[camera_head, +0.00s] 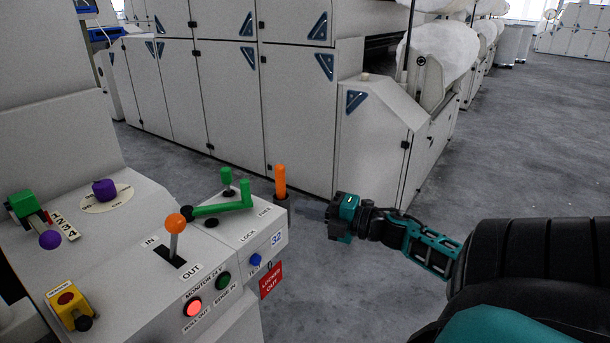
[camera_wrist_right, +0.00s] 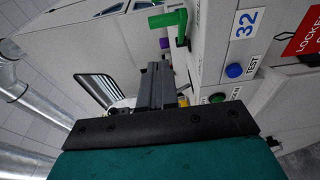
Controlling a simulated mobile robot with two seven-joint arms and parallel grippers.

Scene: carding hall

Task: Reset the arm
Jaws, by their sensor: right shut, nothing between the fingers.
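My right gripper (camera_head: 334,216) is shut and empty, in the air to the right of the grey console (camera_head: 125,270). In the right wrist view its dark fingers (camera_wrist_right: 155,85) lie together, with the console behind them. My right arm (camera_head: 420,248) reaches in from the right. My left gripper is not in view. An orange-knobbed lever (camera_head: 176,224) stands in a slot between the words IN and OUT. A green cranked handle (camera_head: 225,208) lies across the console near the LOCK and FREE labels. It also shows in the wrist view (camera_wrist_right: 170,18).
The console also carries a small green-knobbed lever (camera_head: 228,177), a lit red button (camera_head: 193,307), a green button (camera_head: 223,281), a blue button (camera_head: 256,261) and a yellow stop box (camera_head: 70,305). An orange handle (camera_head: 280,181) stands at its corner. Machine cabinets (camera_head: 225,95) stand behind.

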